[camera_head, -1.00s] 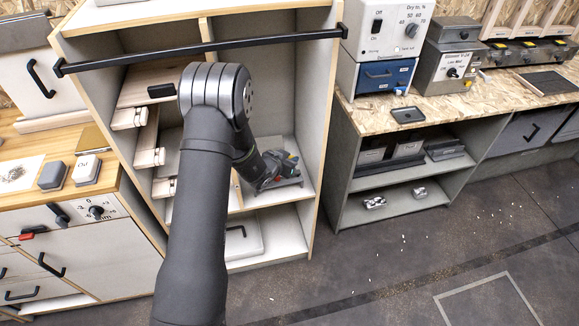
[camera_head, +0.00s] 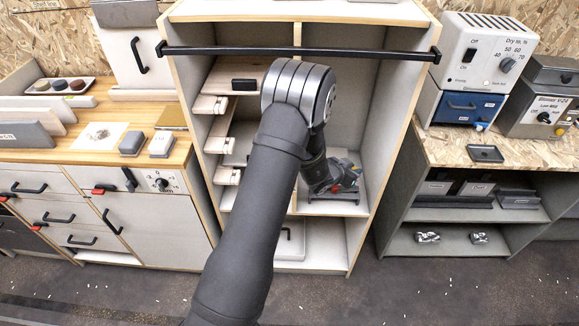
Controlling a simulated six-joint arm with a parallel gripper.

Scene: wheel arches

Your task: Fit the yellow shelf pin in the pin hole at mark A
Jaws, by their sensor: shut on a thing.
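My gripper (camera_head: 345,178) is inside the right bay of the open cabinet (camera_head: 392,130), low over its middle shelf. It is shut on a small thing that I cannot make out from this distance. No yellow shelf pin can be told apart. The pin hole and mark A cannot be made out; my arm hides part of the cabinet.
A black bar (camera_head: 300,50) crosses the cabinet front above my arm. Pale wooden drawers or runners (camera_head: 215,104) stick out in the left bay, and an upright divider stands between the bays. A bench (camera_head: 440,150) stands at right, a drawer unit (camera_head: 150,225) at left.

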